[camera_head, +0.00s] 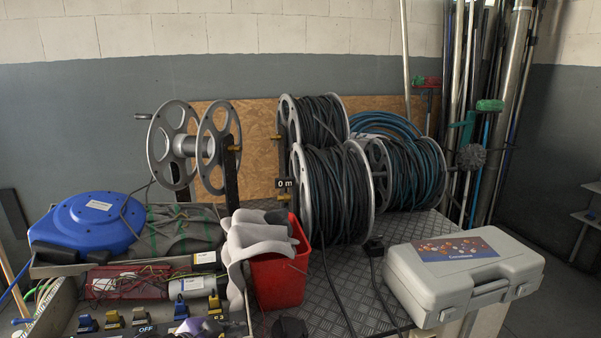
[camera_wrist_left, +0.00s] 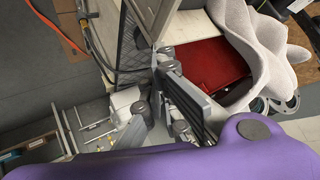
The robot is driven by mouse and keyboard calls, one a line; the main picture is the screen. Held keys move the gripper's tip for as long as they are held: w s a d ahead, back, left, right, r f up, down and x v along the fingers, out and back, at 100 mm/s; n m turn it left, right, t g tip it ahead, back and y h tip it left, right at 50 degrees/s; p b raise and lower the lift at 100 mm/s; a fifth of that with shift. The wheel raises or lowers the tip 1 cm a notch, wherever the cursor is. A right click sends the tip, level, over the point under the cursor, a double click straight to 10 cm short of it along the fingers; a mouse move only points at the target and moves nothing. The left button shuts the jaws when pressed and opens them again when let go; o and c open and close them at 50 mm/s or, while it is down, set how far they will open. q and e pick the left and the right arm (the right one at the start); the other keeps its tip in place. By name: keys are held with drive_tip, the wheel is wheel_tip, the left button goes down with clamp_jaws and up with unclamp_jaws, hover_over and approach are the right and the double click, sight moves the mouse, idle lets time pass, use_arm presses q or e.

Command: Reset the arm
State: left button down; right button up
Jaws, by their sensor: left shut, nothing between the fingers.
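My left gripper (camera_wrist_left: 168,80) shows in the left wrist view as grey jointed fingers, shut with nothing held. A purple part of my own arm fills the bottom of that view. The gripper is close to the red bin (camera_wrist_left: 210,65) and the pale wavy piece (camera_wrist_left: 250,45) beside it. In the head view, only a bit of purple and dark parts show at the bottom edge, and the gripper's fingers cannot be made out there. My right gripper is in neither view.
In the head view, the red bin (camera_head: 282,272) with the pale wavy piece (camera_head: 257,240) stands front centre. Hose reels (camera_head: 336,195) and an empty reel (camera_head: 195,147) stand behind. A blue reel (camera_head: 88,222) lies left. A grey case (camera_head: 460,272) sits right, near leaning poles (camera_head: 508,110).

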use_arm(q)
drive_tip(key=s+a+f+n+y, duration=0.1)
drive_tip(key=s+f+n, duration=0.2)
drive_tip(key=s, duration=0.9)
drive_tip(key=s+a+f+n+y, duration=0.1)
drive_tip(key=s+f+n+y, duration=0.1)
drive_tip(key=s+f, duration=0.8)
drive_tip(key=s+a+f+n+y, duration=0.1)
drive_tip(key=s+f+n, duration=0.4)
drive_tip(key=s, duration=0.9)
drive_tip(key=shift+a+f+y+p, duration=0.2)
drive_tip(key=shift+f+y+p, duration=0.1)
drive_tip(key=shift+f, duration=0.6)
drive_tip(key=shift+s, duration=0.1)
